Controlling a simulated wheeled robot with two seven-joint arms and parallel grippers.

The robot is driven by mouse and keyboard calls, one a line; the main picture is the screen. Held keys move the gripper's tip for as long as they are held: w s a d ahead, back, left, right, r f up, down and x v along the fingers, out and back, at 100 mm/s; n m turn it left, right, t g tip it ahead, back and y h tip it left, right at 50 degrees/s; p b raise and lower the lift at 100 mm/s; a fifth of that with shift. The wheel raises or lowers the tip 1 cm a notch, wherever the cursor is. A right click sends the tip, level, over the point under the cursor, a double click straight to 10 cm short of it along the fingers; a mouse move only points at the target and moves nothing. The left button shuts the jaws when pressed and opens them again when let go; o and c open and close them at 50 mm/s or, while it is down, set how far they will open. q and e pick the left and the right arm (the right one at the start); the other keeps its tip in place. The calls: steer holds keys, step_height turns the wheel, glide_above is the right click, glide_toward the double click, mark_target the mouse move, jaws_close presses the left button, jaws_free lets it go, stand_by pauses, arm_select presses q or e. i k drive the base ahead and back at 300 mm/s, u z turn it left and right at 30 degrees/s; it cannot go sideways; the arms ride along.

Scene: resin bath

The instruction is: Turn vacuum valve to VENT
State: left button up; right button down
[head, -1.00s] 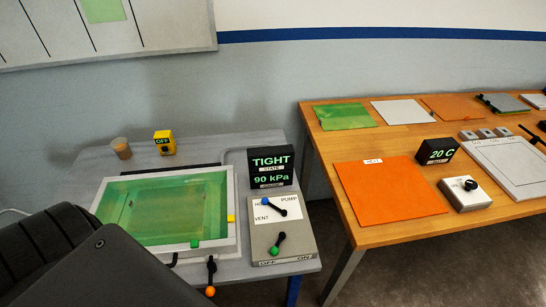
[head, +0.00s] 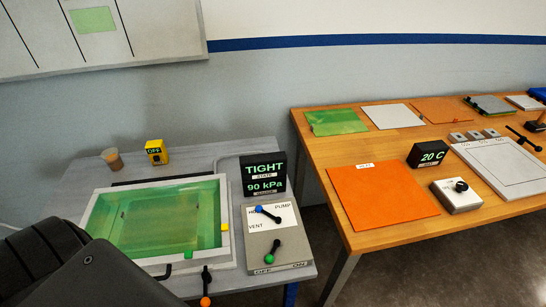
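The vacuum valve (head: 268,214) is a black lever with a blue knob on a white plate marked PUMP, VENT and a partly covered word starting with HO. Its blue knob lies at the upper left, by the HO label, and VENT is printed below it. The plate is on a grey control box (head: 293,242). Above it a black display (head: 264,176) reads TIGHT and 90 kPa. Neither gripper is in view. A dark part, probably of my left arm, covers the lower left corner.
A green-knobbed lever (head: 273,250) sits below the valve, its knob towards OFF. A tray with green contents (head: 228,245) stands left, with an orange-knobbed lever (head: 205,285) in front. A cup (head: 113,159) and yellow OFF box (head: 156,151) stand behind. A wooden table (head: 310,150) is right, across a gap.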

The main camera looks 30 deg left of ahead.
mark_target(258, 209)
steer(key=u, duration=1)
